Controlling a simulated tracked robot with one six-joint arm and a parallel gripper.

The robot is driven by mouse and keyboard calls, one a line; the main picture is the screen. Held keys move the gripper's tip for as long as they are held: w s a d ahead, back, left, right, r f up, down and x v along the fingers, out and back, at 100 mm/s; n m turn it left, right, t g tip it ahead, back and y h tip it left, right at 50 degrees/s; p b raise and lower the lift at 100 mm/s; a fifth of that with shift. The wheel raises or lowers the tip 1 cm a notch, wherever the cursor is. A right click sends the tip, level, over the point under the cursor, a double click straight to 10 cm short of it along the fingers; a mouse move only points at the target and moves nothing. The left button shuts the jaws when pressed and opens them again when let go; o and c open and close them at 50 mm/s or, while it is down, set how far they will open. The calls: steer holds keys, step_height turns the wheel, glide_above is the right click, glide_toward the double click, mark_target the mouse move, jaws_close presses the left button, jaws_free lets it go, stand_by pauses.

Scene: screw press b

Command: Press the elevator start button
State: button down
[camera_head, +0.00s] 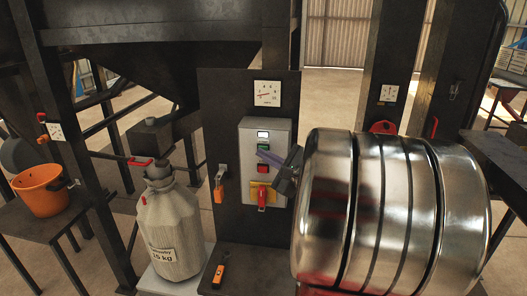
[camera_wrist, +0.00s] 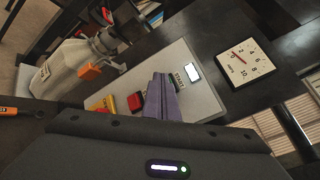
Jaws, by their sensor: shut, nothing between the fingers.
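The light grey control box (camera_head: 282,130) is mounted on a dark panel. It carries a small white display, a green button (camera_head: 263,147) and a red button (camera_head: 262,168) below it. In the wrist view the box (camera_wrist: 205,95) shows a START label (camera_wrist: 180,78), the red button (camera_wrist: 135,102) and the display (camera_wrist: 193,73); the green button is hidden behind my fingers. My gripper (camera_head: 260,152) has purple fingers, shut and empty, with tips just in front of the box by the green button. It also shows in the wrist view (camera_wrist: 161,76). I cannot tell whether the tips touch.
A red switch on yellow (camera_head: 263,196) sits low on the box. A dial gauge (camera_head: 267,93) is above it. A 25 kg sack (camera_head: 170,230) stands to the left, beside an orange pot (camera_head: 40,190) on a table. An orange-handled tool (camera_head: 219,272) lies low in front.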

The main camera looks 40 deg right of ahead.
steer(key=shift+s+a, duration=0.55)
steer(key=shift+a, duration=0.15)
steer(key=shift+a, duration=0.1)
steer(key=shift+s+a, duration=0.75)
steer(key=shift+a, duration=0.2)
steer(key=shift+s+a, duration=0.75)
steer(key=shift+a, duration=0.2)
